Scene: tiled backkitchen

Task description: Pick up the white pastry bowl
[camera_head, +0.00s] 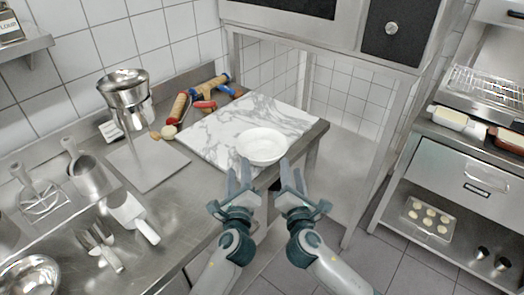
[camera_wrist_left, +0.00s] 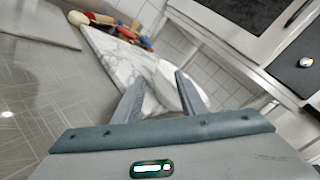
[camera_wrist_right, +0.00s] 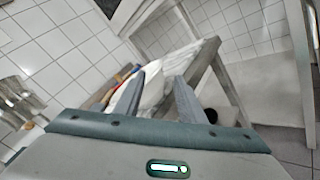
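The white pastry bowl (camera_head: 262,146) sits upright near the front right corner of the marble slab (camera_head: 206,131) on the steel counter. My left gripper (camera_head: 240,172) is open and empty, just in front of the bowl's left part in the head view. My right gripper (camera_head: 291,173) is open and empty, just in front of its right part. In the left wrist view the white bowl (camera_wrist_left: 166,92) shows between and beyond the fingers. In the right wrist view part of the bowl (camera_wrist_right: 152,92) shows between the fingers, partly hidden. I cannot tell whether either gripper touches it.
Rolling pins (camera_head: 180,107) lie behind the slab. A metal stand with a funnel (camera_head: 125,92) and several steel tools stand to the left. A steel frame (camera_head: 380,160) rises at the right, beyond a gap. A shelf unit with trays (camera_head: 455,185) is far right.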

